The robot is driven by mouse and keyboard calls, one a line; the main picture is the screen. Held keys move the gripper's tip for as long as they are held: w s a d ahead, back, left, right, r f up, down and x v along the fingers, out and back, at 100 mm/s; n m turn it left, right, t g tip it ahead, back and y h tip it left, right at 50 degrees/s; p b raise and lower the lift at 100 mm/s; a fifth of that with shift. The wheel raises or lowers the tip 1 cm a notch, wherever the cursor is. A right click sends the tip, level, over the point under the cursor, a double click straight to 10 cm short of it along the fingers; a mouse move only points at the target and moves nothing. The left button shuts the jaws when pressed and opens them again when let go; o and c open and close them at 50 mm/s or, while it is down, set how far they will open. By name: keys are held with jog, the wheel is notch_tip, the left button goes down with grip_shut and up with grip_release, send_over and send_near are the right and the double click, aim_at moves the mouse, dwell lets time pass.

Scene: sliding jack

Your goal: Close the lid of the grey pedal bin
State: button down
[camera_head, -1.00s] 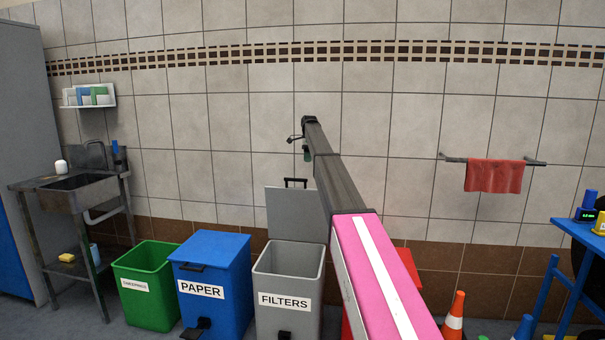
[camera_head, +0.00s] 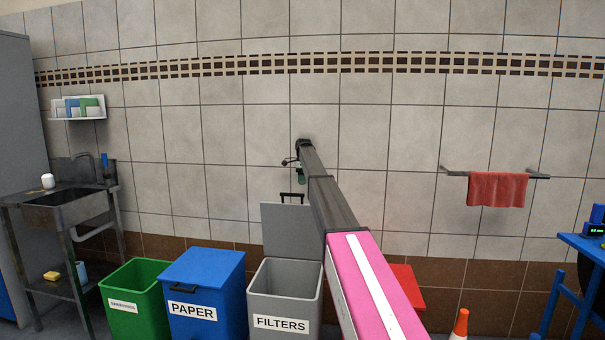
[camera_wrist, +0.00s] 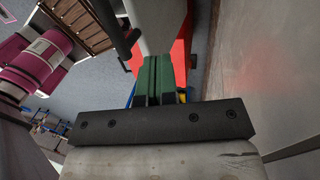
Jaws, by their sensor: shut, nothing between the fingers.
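The grey pedal bin (camera_head: 284,291), labelled FILTERS, stands by the wall between a blue bin and my arm. Its grey lid (camera_head: 288,232) is open, standing roughly upright at the bin's back, with a black handle (camera_head: 292,196) on its top edge. My gripper (camera_head: 301,178) points down, just above and slightly right of the handle, apart from it in the picture. Its depth relative to the lid is hard to tell. In the wrist view the green fingers (camera_wrist: 159,80) are together and empty. The bin's pedal is out of the frame.
A closed blue PAPER bin (camera_head: 205,290) and an open green bin (camera_head: 136,302) stand left. A red bin (camera_head: 408,288) is partly hidden behind my arm. The tiled wall (camera_head: 400,140) is close behind. A red towel (camera_head: 497,189) on a rail and an orange cone (camera_head: 460,322) are right.

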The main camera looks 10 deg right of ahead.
jog(key=s+f, duration=0.1)
jog(key=s, duration=0.1)
jog(key=s+a+f, duration=0.1)
jog(key=s+f, duration=0.1)
jog(key=shift+a+f, duration=0.15)
jog(key=s+a+f+t+h, duration=0.1)
jog(key=s+a+f+t, duration=0.2)
jog(key=s, duration=0.5)
jog(key=s+a+f+t+h, duration=0.15)
jog(key=s+f, duration=0.25)
jog(key=s, duration=0.5)
jog(key=s+a+f+t, duration=0.3)
jog(key=s, duration=0.5)
jog(key=s+a+f+t, duration=0.1)
jog(key=s+f, duration=0.2)
jog(key=f, duration=0.6)
jog(key=s+a+f, duration=0.2)
jog(key=s+f, duration=0.2)
jog(key=f, duration=0.5)
jog(key=s+a+f+t, duration=0.1)
jog(key=s+f, duration=0.3)
jog(key=f, duration=0.4)
jog(key=shift+a+f+t+h, duration=0.15)
jog(key=shift+f+t+h, duration=0.2)
jog(key=shift+f+h, duration=0.1)
